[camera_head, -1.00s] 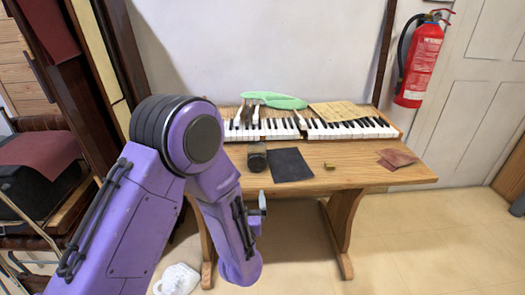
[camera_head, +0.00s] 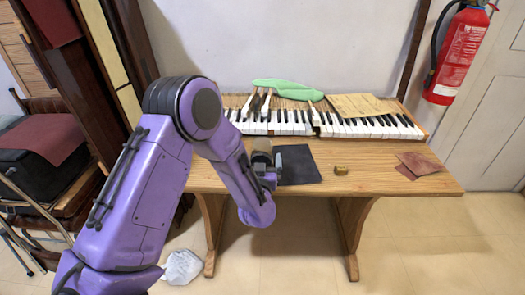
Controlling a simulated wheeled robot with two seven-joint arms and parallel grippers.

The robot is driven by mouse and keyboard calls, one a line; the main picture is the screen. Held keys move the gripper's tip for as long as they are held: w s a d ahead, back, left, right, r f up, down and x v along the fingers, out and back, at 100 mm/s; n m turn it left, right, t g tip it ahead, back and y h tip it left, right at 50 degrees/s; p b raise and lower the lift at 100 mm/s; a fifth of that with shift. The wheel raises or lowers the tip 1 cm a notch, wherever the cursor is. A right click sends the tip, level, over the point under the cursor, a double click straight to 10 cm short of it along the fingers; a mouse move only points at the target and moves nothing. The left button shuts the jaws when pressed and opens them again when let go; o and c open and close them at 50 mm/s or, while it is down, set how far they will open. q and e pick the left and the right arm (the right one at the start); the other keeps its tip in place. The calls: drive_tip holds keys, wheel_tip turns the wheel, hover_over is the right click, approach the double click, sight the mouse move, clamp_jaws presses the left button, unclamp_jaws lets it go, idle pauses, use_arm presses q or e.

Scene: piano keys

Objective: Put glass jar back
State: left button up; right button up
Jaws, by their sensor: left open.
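A small dark jar (camera_head: 262,147) with a brownish upper part stands on the wooden table (camera_head: 365,182), at the left of a dark cloth. My left gripper (camera_head: 271,162) is at the table's front edge, just in front of the jar in the picture. It is open and its fingers overlap the jar's lower part. I cannot tell whether the fingers touch the jar or are around it. My left forearm hides part of the table. My right gripper is out of view.
A piano keyboard (camera_head: 378,131) lies along the back of the table, with a green piece (camera_head: 288,90) and a paper sheet (camera_head: 358,105) on it. The dark cloth (camera_head: 298,167), a small brass block (camera_head: 341,170) and brown sandpaper-like pieces (camera_head: 420,164) lie in front.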

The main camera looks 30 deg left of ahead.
use_arm(q)
drive_tip(key=shift+x, duration=0.95)
drive_tip(key=c, duration=1.3)
drive_tip(key=shift+c, duration=0.8)
drive_tip(key=shift+r, duration=0.15)
